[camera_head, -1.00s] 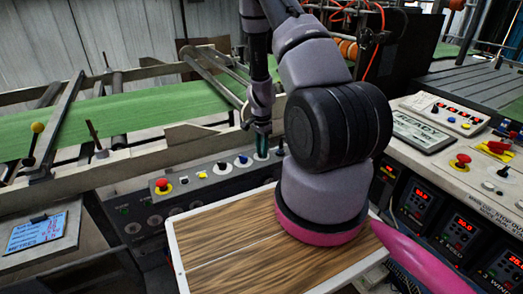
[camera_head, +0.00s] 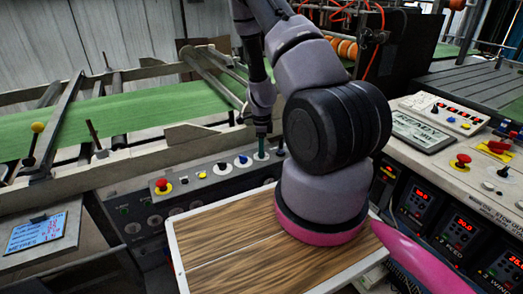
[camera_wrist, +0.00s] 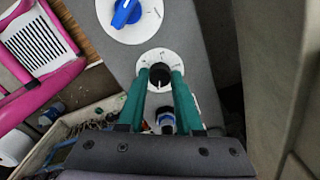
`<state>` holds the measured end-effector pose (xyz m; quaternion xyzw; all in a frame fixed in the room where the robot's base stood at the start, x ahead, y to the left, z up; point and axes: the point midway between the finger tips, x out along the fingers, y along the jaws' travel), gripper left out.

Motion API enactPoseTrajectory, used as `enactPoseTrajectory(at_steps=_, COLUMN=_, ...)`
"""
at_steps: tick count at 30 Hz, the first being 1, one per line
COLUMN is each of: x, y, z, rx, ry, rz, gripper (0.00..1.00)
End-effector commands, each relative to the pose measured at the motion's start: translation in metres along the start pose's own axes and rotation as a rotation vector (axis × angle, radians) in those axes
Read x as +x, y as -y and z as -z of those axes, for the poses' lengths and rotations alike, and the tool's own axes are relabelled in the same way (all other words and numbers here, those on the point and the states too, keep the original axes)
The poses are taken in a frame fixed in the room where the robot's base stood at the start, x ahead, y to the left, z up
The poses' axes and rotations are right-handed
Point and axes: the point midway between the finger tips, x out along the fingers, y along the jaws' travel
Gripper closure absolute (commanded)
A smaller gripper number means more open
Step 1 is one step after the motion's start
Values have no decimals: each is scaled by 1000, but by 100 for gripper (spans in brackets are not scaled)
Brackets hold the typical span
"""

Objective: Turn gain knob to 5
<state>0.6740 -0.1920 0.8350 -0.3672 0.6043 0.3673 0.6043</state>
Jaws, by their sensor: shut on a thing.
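A black knob (camera_wrist: 160,75) sits on a white round dial (camera_wrist: 149,60) with small marks, on a grey panel. My gripper (camera_wrist: 161,72) has its two green fingers closed on either side of this knob. The dial figures are too small to read. In the head view my gripper (camera_head: 261,142) points down at the right part of the grey control panel (camera_head: 227,178), and its fingers hide most of the held knob there. Whether this is the gain knob cannot be read.
A blue knob (camera_wrist: 125,12) on its own white dial is beside the held knob. A red mushroom button (camera_head: 162,184) is farther left on the panel. A wood-topped table (camera_head: 230,235) lies in front. A console (camera_head: 455,150) with displays and switches stands at right.

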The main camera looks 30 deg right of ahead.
Motion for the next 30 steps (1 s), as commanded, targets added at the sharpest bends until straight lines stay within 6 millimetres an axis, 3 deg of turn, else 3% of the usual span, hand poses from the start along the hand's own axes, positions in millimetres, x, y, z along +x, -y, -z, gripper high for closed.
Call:
enactPoseTrajectory(at_steps=16, x=0, y=1, z=0, rx=27, ry=0, rz=2, gripper=100)
enactPoseTrajectory(at_steps=17, x=0, y=1, z=0, rx=27, ry=0, rz=2, gripper=62)
enactPoseTrajectory(at_steps=19, x=0, y=1, z=0, rx=27, ry=0, rz=2, gripper=35)
enactPoseTrajectory(at_steps=30, x=-3, y=0, z=0, rx=26, ry=0, rz=1, gripper=35)
